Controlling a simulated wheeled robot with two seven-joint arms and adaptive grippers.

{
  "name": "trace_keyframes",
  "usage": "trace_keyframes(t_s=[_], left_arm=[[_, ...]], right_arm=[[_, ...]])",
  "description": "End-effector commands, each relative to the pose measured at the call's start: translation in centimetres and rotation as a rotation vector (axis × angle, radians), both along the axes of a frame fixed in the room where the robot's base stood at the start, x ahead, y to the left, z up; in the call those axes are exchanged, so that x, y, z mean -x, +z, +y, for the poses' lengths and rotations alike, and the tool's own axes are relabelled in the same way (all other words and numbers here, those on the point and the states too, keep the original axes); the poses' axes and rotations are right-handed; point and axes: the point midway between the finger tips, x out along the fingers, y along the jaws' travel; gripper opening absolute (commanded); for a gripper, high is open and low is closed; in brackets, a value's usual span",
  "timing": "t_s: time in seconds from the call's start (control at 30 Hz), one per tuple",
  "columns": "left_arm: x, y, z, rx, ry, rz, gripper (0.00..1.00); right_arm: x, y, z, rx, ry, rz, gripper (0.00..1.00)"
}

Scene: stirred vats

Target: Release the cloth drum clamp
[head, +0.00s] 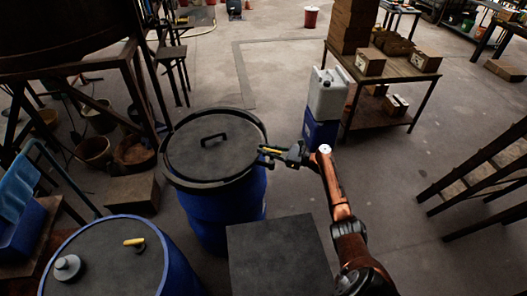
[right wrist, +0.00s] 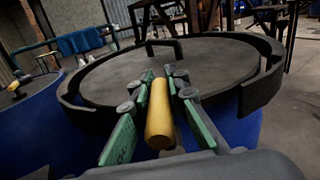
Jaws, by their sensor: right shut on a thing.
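A blue drum (head: 222,215) stands left of centre in the head view. Its dark lid (head: 205,155) has a raised handle (head: 213,137) on top. A dark clamp ring (head: 168,172) runs around the lid; it also shows in the right wrist view (right wrist: 262,92), where its right part stands out from the lid. My right gripper (head: 270,152) is at the drum's right rim, shut on the yellow clamp lever (right wrist: 160,115), with its green-padded fingers on either side. The gripper hides where the lever joins the ring. My left gripper is not in view.
A second blue drum (head: 105,255) stands at lower left, with a grey cap (head: 68,267) and a yellow-handled part (head: 134,242) on top. A white jerrycan (head: 328,92) on a blue box (head: 318,134) stands behind my right gripper, beside a loaded table (head: 390,68). Floor is open beyond.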

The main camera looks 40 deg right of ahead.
Motion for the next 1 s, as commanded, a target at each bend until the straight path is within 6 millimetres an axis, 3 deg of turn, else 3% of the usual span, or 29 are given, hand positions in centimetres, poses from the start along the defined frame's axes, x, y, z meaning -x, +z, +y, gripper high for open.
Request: trace_keyframes(t_s=[0.4, 0.43, 0.7, 1.0], left_arm=[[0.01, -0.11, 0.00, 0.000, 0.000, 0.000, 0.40], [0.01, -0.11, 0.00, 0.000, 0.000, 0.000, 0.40], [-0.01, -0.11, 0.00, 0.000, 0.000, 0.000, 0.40], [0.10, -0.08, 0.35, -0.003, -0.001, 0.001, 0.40]], right_arm=[[0.14, -0.25, 0.06, 0.002, 0.009, 0.004, 0.00], [0.14, -0.25, 0.06, 0.002, 0.009, 0.004, 0.15], [0.02, -0.11, 0.11, 0.001, 0.009, 0.002, 0.33], [0.17, -0.04, -0.06, 0.002, 0.007, 0.001, 0.33]])
